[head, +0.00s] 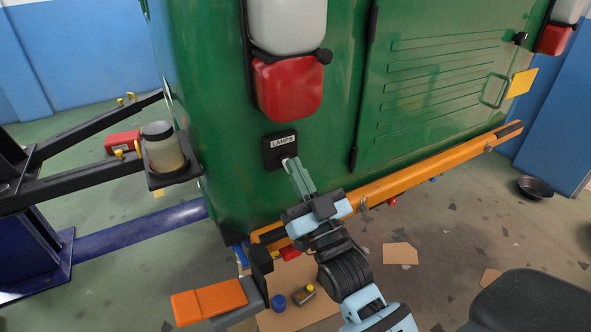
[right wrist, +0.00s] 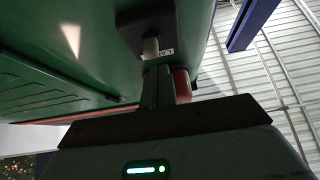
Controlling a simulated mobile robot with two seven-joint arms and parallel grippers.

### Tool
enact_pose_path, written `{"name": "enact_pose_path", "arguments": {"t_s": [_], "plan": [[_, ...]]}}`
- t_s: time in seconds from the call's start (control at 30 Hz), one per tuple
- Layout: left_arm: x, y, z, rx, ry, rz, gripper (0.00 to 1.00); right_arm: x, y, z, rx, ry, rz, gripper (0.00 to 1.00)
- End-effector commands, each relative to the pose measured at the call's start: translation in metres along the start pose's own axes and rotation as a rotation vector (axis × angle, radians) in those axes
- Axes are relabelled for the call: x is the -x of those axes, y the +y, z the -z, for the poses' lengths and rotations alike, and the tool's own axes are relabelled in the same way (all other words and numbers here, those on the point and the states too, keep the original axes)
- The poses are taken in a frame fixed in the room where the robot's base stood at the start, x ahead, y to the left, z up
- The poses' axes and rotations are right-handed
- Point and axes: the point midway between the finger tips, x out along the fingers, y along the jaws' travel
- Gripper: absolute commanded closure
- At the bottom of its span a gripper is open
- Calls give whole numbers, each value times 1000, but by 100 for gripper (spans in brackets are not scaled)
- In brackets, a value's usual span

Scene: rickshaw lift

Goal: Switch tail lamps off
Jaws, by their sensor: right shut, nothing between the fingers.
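The black lamp switch box (head: 280,150), labelled "LAMPS", is on the green rear body below the left red tail lamp (head: 288,88). A second red tail lamp (head: 553,40) is at the far right. Whether the lamps glow is unclear. My left gripper is out of view.
An orange bumper bar (head: 430,168) runs below the green body. A black lift arm (head: 90,188) and a jar (head: 162,148) on a bracket stand at left. An orange-topped block (head: 210,300) is at lower left. Cardboard pieces (head: 400,253) lie on the floor.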

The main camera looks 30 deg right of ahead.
Motion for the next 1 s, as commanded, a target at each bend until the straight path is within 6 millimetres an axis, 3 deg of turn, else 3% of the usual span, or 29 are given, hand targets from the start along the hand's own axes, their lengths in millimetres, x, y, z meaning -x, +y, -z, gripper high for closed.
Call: {"name": "enact_pose_path", "arguments": {"t_s": [0.2, 0.43, 1.0], "plan": [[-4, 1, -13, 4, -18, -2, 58, 37, 0, -4, 0, -7, 0, 100], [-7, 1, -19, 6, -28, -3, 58, 65, 0, -2, 0, -3, 0, 100], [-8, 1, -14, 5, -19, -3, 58, 71, 0, -1, 0, 1, 0, 100]]}}
